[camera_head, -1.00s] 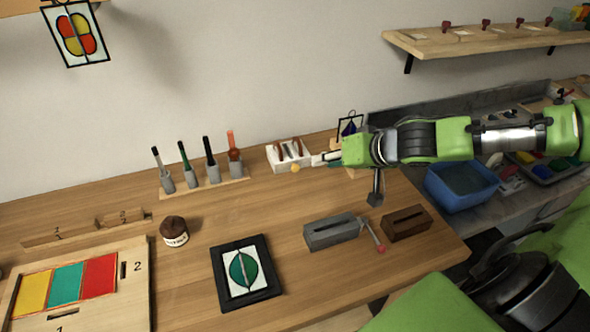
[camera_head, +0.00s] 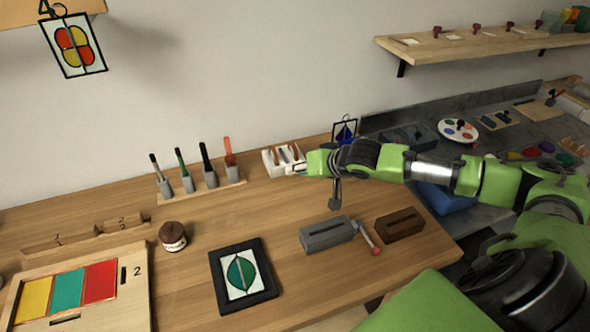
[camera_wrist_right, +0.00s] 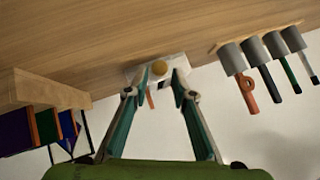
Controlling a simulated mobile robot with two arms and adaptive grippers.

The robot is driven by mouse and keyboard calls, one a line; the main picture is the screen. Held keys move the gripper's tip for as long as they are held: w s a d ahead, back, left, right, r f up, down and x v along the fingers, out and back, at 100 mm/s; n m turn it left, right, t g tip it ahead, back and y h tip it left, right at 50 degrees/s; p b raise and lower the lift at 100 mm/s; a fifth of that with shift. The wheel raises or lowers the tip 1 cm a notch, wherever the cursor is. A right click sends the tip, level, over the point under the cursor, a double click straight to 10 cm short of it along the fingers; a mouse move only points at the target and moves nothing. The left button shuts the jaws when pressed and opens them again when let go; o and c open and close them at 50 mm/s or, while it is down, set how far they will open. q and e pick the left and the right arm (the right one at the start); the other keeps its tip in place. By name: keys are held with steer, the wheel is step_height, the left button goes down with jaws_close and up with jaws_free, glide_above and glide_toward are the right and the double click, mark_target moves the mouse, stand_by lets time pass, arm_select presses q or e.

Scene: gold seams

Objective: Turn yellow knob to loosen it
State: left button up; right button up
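The yellow knob (camera_wrist_right: 159,68) is a small round ball on the white holder (camera_wrist_right: 143,76) in the right wrist view. In the head view the white holder (camera_head: 270,162) stands at the back of the workbench, and the knob cannot be made out behind my gripper. My right gripper (camera_head: 296,169) reaches in from the right at the holder. In the wrist view my right gripper (camera_wrist_right: 155,84) is open, its fingers apart on either side of the knob. Whether they touch it cannot be told. My left gripper is not in view.
Several upright tools (camera_head: 208,168) stand in a rack left of the holder. A small blue glass piece (camera_head: 346,131) on a stand is behind my right arm. A grey block (camera_head: 327,235) and a brown block (camera_head: 400,225) lie in front.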

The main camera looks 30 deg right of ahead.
steer(key=shift+x, duration=1.2)
steer(key=shift+c, duration=0.5)
jaws_close()
